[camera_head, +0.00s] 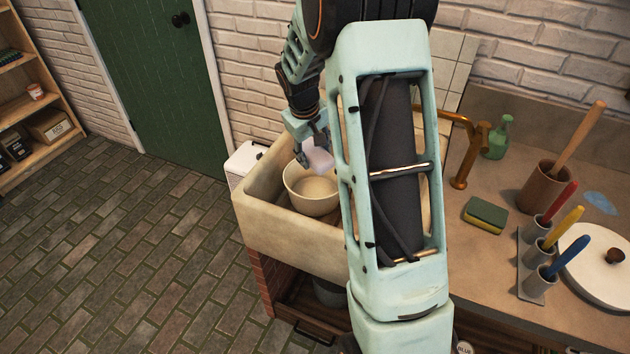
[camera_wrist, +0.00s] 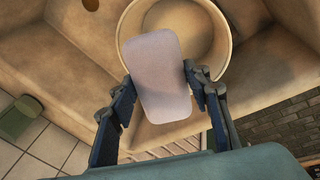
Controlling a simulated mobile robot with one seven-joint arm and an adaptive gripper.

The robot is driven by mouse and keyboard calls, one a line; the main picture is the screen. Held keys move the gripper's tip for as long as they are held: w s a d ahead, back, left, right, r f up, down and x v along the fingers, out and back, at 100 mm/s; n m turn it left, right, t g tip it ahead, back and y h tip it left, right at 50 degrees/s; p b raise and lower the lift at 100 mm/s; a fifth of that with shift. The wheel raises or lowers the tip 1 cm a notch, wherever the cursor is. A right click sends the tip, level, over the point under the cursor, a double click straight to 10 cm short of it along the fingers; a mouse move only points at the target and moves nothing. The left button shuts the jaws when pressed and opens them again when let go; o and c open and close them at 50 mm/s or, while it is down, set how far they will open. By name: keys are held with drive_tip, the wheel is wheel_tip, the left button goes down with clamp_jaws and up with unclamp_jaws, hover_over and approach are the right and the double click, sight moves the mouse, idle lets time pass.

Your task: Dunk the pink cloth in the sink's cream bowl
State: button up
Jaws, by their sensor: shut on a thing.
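The pink cloth (camera_head: 319,157) is a pale pink, rounded block held in my gripper (camera_head: 308,150). In the wrist view the cloth (camera_wrist: 160,75) lies between the two dark fingers of my gripper (camera_wrist: 160,92), which are shut on its sides. The cream bowl (camera_head: 312,196) sits inside the stone sink (camera_head: 280,232). The cloth is above the bowl's far rim in the head view. In the wrist view the cloth covers part of the bowl (camera_wrist: 222,35) and its near rim. My arm hides the right part of the sink.
A brass tap (camera_head: 463,165) stands right of my arm. On the counter are a sponge (camera_head: 485,214), a green bottle (camera_head: 498,137), a brown pot (camera_head: 544,187), a brush holder (camera_head: 530,262) and a white lidded dish (camera_head: 600,275). The floor at left is clear.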

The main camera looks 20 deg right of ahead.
sight(316, 149)
drive_tip(key=shift+r, duration=0.1)
drive_tip(key=shift+r+p, duration=1.4)
drive_tip(key=shift+r, duration=0.6)
drive_tip(key=shift+a, duration=0.1)
